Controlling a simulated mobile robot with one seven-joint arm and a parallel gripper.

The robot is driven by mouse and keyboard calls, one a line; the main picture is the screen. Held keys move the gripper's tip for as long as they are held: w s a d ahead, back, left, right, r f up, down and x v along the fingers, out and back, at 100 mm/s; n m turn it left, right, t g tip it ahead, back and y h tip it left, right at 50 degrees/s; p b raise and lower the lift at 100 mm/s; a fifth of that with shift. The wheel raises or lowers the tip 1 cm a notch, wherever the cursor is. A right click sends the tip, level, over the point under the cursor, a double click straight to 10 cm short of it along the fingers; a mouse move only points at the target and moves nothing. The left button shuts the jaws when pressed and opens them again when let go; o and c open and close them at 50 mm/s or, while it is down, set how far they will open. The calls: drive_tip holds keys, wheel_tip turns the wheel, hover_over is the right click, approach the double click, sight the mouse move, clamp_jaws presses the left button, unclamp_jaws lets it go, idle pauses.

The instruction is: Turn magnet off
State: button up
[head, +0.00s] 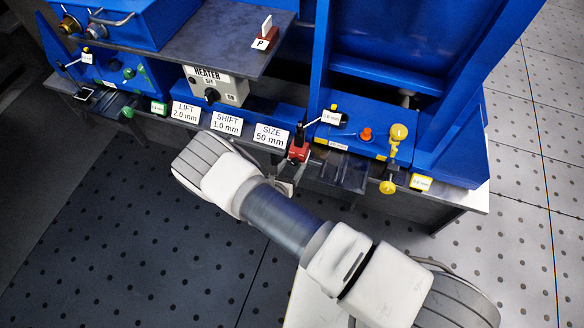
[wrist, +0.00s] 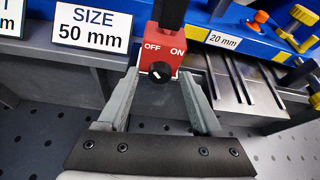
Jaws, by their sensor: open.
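The red magnet base (wrist: 163,56) with white OFF and ON lettering stands at the front of the bench, below a dark post. It also shows in the head view (head: 299,151). Its round black knob (wrist: 160,73) faces my gripper; I cannot clearly tell which word it points to. My gripper (wrist: 158,76) is open, with one finger on each side of the knob. A gap shows between each finger and the knob, so nothing is held.
A SIZE 50 mm sign (head: 271,135) stands left of the magnet base. A HEATER box (head: 213,88) with its own knob is further left. A grey slotted plate (wrist: 240,88) and yellow knobs (head: 398,133) lie right. The dark floor (head: 120,220) in front is open.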

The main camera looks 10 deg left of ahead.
drive_tip(key=shift+w, duration=0.15)
clamp_jaws()
